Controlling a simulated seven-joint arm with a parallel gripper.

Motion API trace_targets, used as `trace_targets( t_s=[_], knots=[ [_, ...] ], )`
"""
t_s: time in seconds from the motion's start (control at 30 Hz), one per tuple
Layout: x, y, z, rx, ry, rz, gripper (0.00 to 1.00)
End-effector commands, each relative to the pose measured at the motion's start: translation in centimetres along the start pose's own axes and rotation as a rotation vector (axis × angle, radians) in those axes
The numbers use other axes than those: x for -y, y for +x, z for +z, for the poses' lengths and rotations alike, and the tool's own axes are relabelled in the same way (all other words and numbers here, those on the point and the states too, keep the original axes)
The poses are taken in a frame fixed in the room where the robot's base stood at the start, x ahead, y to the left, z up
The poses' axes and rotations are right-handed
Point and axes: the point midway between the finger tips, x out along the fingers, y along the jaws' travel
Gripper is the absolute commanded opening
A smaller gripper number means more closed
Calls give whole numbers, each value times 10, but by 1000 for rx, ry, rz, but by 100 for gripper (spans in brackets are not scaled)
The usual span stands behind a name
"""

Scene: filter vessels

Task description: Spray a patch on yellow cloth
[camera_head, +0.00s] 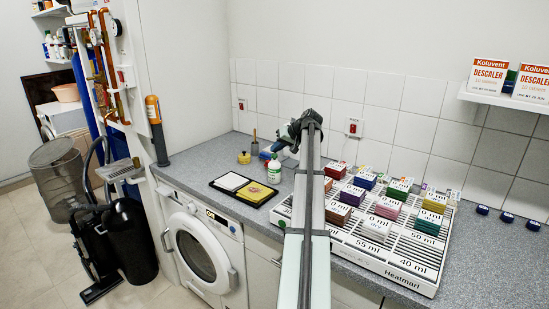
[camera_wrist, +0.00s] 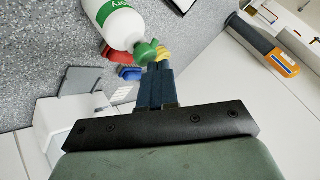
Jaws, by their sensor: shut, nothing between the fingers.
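The yellow cloth (camera_head: 257,191) lies on the right half of a black tray (camera_head: 223,191) on the counter, with a small reddish mark on it. A white bottle with a green label (camera_head: 274,173) stands behind the tray's right end. The bottle (camera_wrist: 113,22) also shows at the top of the wrist view, with a green tip (camera_wrist: 146,51). My gripper (camera_wrist: 156,70) is shut and empty, its dark blue fingers near the green tip; whether they touch it I cannot tell. In the head view my arm partly hides the gripper, above the counter beyond the bottle.
A white square pad (camera_head: 230,181) lies on the tray's left half. A white slatted rack (camera_head: 400,262) with several coloured boxes fills the counter to the right. A washing machine (camera_head: 196,250) is below. Red and blue pieces (camera_wrist: 122,54) lie near the bottle.

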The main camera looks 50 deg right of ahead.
Motion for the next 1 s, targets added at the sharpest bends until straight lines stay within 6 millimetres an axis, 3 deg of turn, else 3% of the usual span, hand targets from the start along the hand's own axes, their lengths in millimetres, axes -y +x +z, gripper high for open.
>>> trace_targets(
  t_s=[1.0],
  knots=[
    [2, -3, -2, 0, 0, 0, 0]
  ],
)
